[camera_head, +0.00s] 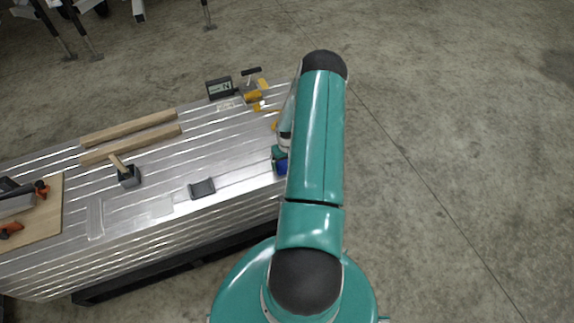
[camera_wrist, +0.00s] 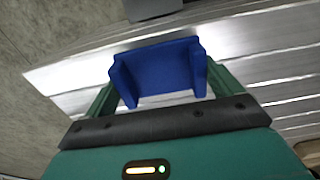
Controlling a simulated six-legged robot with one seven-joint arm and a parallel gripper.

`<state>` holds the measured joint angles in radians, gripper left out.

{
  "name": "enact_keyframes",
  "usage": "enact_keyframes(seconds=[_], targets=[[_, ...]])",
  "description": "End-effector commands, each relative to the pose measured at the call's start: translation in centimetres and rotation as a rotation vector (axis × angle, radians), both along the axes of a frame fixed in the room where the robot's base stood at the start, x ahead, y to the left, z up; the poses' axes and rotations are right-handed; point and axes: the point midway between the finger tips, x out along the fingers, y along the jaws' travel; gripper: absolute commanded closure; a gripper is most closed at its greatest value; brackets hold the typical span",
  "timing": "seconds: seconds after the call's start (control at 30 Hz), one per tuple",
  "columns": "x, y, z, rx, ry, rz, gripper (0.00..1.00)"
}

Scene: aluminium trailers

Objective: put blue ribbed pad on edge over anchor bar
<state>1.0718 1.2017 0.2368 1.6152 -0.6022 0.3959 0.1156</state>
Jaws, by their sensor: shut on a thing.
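The blue ribbed pad (camera_wrist: 160,68) is a short channel shape with two upturned ends. My gripper (camera_wrist: 162,82) is shut on it, with one green finger at each end. In the head view only a small blue patch of the pad (camera_head: 282,167) shows beside my arm, near the right end of the ribbed aluminium deck (camera_head: 230,150). The wrist view shows the deck's metal strips behind the pad, but contact cannot be told. I cannot clearly pick out the anchor bar; the deck's near edge runs below, partly hidden by my arm.
A dark grey bracket (camera_head: 202,188) lies near the deck's front edge. A mallet (camera_head: 128,174), two wooden bars (camera_head: 130,143), a display box (camera_head: 220,87) and yellow-handled tools (camera_head: 254,97) lie farther back. A wooden board (camera_head: 45,215) with orange clamps is at the left. Concrete floor at right is clear.

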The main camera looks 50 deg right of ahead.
Motion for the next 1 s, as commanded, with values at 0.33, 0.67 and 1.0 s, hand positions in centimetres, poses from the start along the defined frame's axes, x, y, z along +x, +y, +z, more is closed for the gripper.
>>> enact_keyframes(seconds=[0.33,0.67,1.0], targets=[[-0.1,0.1,-2.1,0.001,0.001,0.0,0.33],[-0.1,0.1,-2.4,0.002,0.001,0.0,0.0],[0.0,0.0,0.0,-0.001,0.0,0.0,0.0]])
